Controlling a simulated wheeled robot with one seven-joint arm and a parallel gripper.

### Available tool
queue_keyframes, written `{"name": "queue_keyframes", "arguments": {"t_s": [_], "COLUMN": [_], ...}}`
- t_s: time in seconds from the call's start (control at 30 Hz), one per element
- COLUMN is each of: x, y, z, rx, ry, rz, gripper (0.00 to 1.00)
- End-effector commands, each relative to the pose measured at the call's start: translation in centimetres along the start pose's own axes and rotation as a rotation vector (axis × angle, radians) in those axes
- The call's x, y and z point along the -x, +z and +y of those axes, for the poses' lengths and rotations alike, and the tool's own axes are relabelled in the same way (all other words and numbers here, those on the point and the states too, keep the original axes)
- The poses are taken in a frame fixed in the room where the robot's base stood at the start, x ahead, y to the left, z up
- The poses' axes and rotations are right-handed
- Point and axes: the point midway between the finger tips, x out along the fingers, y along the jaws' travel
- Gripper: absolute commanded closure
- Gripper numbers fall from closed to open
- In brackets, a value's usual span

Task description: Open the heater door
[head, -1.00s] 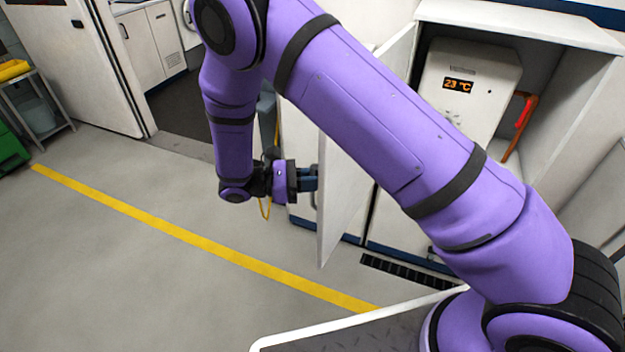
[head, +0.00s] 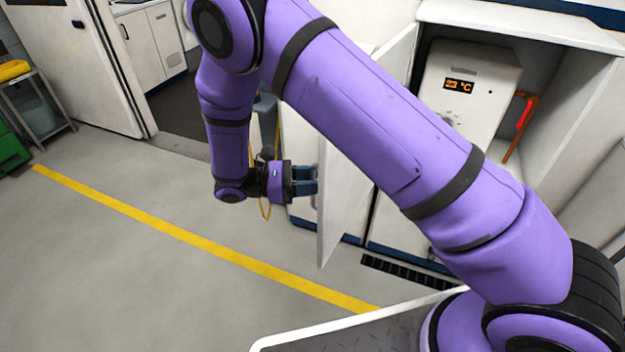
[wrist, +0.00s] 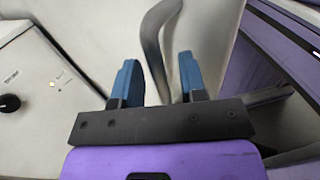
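The white heater door (head: 345,195) stands swung well out from the cabinet, seen nearly edge-on in the head view. The heater (head: 474,85), a white unit with an orange 23 °C display, shows in the open cabinet behind it. The door's grey curved handle (wrist: 150,45) shows in the wrist view between and beyond my fingers. My gripper (head: 314,181) is at the handle side of the door, left of the panel. In the wrist view my gripper (wrist: 159,60) has its blue fingers apart, with a gap to the handle on both sides. My arm hides part of the door and heater.
A red-handled lever (head: 524,112) is right of the heater. A black floor vent (head: 405,272) lies below the cabinet. The grey floor (head: 130,255) with a yellow line is clear at left. A panel with a black knob (wrist: 9,103) shows in the wrist view.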

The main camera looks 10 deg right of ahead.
Motion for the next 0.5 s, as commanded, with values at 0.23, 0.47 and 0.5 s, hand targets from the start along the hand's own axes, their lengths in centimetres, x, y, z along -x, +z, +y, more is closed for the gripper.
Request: {"name": "queue_keyframes", "arguments": {"t_s": [0.23,0.47,0.5], "x": [4.5,8.3,8.7], "y": [-0.1,-0.1,-0.1], "z": [-0.1,-0.1,-0.1], "rx": [-0.001,0.0,0.0], "ry": [0.003,0.003,0.003], "rz": [0.002,0.001,0.0], "gripper": [0.61,0.61,0.61]}}
